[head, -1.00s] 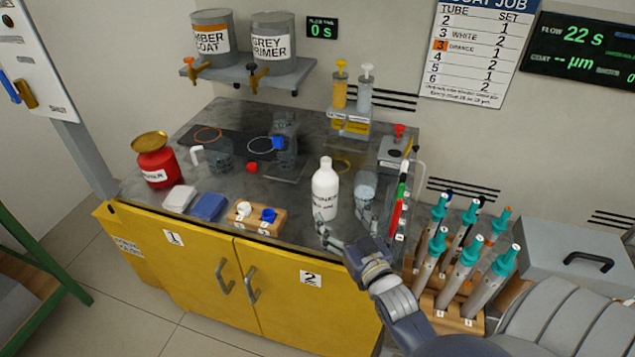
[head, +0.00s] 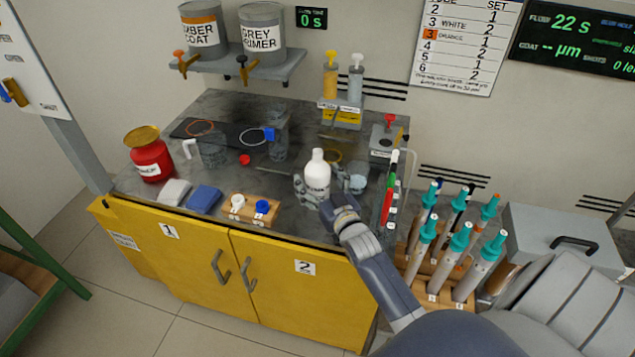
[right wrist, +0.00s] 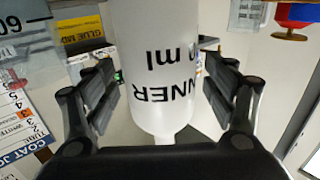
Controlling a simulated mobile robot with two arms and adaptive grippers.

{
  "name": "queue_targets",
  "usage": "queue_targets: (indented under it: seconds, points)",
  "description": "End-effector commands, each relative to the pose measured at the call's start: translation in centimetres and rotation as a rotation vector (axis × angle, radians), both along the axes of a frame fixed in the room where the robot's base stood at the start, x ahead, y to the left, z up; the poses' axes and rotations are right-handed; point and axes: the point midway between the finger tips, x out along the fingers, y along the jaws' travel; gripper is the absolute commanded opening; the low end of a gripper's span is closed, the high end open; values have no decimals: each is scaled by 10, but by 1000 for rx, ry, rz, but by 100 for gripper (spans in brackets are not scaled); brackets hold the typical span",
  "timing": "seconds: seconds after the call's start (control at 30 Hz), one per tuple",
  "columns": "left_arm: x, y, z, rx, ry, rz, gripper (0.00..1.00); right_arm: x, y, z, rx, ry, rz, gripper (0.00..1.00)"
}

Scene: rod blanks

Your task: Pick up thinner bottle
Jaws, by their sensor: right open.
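The thinner bottle (head: 317,172) is white with black lettering and stands upright near the front of the grey bench top. My right gripper (head: 329,196) is at the bottle, with its fingers on either side of the bottle's lower part. In the right wrist view the bottle (right wrist: 152,60) fills the middle, upside down in the picture, between the two open fingers of the right gripper (right wrist: 160,85). Small gaps show between the fingers and the bottle. The left gripper is not in view.
A clear beaker (head: 357,180) stands close right of the bottle. A wooden block (head: 250,212) with white and blue caps lies to its left. Upright marker pens (head: 390,195) and a rack of teal-topped tubes (head: 450,245) are at right. A red can (head: 150,158) stands far left.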

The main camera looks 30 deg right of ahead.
Motion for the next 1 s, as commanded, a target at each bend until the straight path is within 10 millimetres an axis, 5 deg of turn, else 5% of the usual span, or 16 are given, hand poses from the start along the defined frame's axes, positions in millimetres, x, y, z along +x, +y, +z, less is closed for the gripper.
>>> queue_targets:
  seconds: [0.27,0.57,0.83,1.0]
  points:
    - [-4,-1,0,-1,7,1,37,3,0,-1,0,1,0,78]
    - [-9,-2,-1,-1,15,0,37,3,0,-1,0,1,0,17]
    - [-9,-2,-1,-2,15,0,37,4,-1,3,-1,-4,1,17]
    - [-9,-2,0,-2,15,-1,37,4,-1,22,-2,-8,1,17]
